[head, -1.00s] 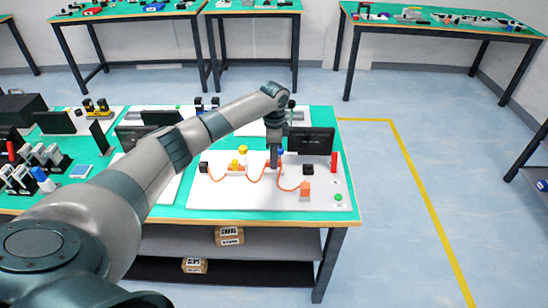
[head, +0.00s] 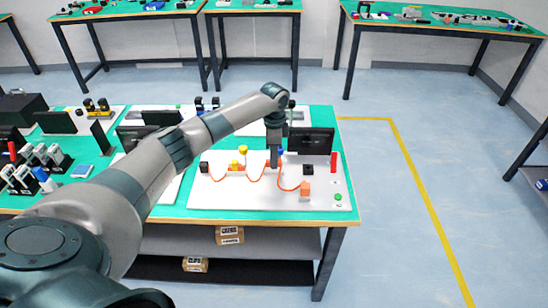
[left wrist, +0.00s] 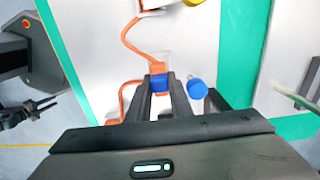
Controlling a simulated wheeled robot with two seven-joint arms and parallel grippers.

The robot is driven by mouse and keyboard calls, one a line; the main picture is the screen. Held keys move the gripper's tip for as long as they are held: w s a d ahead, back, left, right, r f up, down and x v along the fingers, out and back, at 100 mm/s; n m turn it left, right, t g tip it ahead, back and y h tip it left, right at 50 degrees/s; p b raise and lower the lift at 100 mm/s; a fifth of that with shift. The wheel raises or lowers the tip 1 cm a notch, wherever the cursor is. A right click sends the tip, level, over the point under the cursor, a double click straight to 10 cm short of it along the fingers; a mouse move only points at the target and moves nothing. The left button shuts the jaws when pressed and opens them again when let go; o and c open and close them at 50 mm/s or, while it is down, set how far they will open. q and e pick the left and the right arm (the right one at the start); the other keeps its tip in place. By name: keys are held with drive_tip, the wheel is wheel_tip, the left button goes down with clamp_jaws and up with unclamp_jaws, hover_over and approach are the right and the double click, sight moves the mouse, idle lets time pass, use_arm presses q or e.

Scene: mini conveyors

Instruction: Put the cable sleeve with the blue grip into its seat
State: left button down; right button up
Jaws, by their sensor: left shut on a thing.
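My left gripper (head: 274,166) is over the white board, pointing down. In the left wrist view the fingers (left wrist: 161,88) are shut on the blue grip (left wrist: 160,82) of the cable sleeve. The sleeve's orange body (left wrist: 158,68) sticks out beyond the fingertips, with the orange cable (left wrist: 131,38) running from it. A pale plate (left wrist: 165,57) shows behind the sleeve; I cannot tell whether it is the seat or whether the sleeve touches it. A dark forked part (left wrist: 22,112), probably my right gripper, shows at the left edge; its jaws are unclear.
A separate blue-topped knob (left wrist: 197,88) stands close beside the fingers. On the board (head: 235,200) are a yellow part (head: 235,163), a black block (head: 308,169), an orange block (head: 305,188) and a red post (head: 334,162). A dark screen (head: 311,141) stands behind. The board's front is clear.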

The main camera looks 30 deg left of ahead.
use_arm(q)
drive_tip(key=shift+f+b, duration=0.3)
drive_tip(key=shift+f, duration=0.45)
use_arm(e)
drive_tip(key=shift+f, duration=0.25)
use_arm(q)
drive_tip(key=c, duration=1.5)
unclamp_jaws()
use_arm(e)
drive_tip(key=s+d+f+g, duration=0.3)
drive_tip(key=s+d, duration=0.1)
drive_tip(key=s, duration=0.6)
use_arm(q)
wheel_tip(320, 180, up, 12)
drive_tip(key=b, duration=0.2)
drive_tip(key=shift+f+b, duration=0.1)
drive_tip(key=shift+b, duration=0.25)
drive_tip(key=shift+r+b, duration=0.45)
drive_tip(key=shift+r, duration=2.35)
use_arm(e)
drive_tip(key=shift+t, duration=0.8)
drive_tip(key=shift+w+a+f, duration=0.3)
drive_tip(key=shift+w+f, duration=0.15)
drive_tip(key=shift+w, duration=0.3)
drive_tip(key=shift+w+a+f, duration=0.3)
drive_tip(key=shift+w+f, duration=0.15)
drive_tip(key=shift+w, duration=0.3)
drive_tip(key=shift+w+a+f, duration=0.3)
drive_tip(key=shift+w+f, duration=0.15)
drive_tip(key=shift+w, duration=0.3)
